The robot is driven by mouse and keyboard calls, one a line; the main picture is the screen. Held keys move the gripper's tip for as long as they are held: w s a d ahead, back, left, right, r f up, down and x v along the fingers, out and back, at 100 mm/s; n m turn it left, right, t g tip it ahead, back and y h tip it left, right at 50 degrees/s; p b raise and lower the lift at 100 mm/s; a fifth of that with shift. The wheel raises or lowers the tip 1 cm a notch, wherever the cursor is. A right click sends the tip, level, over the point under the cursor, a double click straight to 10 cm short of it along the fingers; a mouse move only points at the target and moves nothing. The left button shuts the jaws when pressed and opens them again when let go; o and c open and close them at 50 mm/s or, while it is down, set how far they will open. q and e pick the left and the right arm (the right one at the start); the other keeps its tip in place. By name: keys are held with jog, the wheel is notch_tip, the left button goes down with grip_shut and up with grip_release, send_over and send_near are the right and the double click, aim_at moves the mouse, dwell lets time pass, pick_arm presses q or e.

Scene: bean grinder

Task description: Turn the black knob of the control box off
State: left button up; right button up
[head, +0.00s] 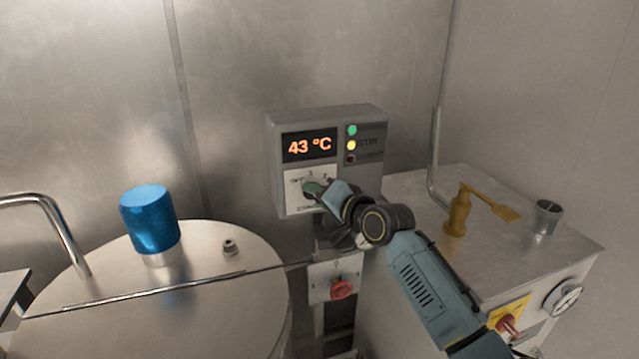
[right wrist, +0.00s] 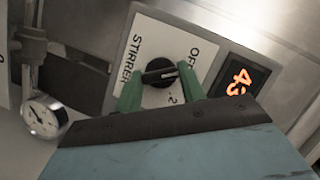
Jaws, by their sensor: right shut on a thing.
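The grey control box (head: 328,117) hangs on the metal wall, with an orange "43 °C" display (head: 309,145). Its black knob (right wrist: 158,72) sits on a white plate marked STIRRER, OFF and 2. The knob's white mark points right in the right wrist view; I cannot tell exactly which setting it is on. My right gripper (right wrist: 163,86) is shut on the knob, one green finger on each side of it. In the head view my right gripper (head: 314,188) reaches the plate and mostly hides the knob. My left gripper is not in view.
A metal vessel lid (head: 225,285) with a blue cap (head: 150,219) is at left. A red switch (head: 341,289) is below the box.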

jog(key=shift+n+h+p, duration=0.6)
jog(key=shift+n+p, duration=0.3)
jog(key=shift+p, duration=0.35)
jog(key=o, duration=1)
jog(key=shift+s, duration=0.15)
jog(key=v, duration=1.3)
jog(key=shift+d+r+b, duration=0.1)
jog(key=shift+b, duration=0.3)
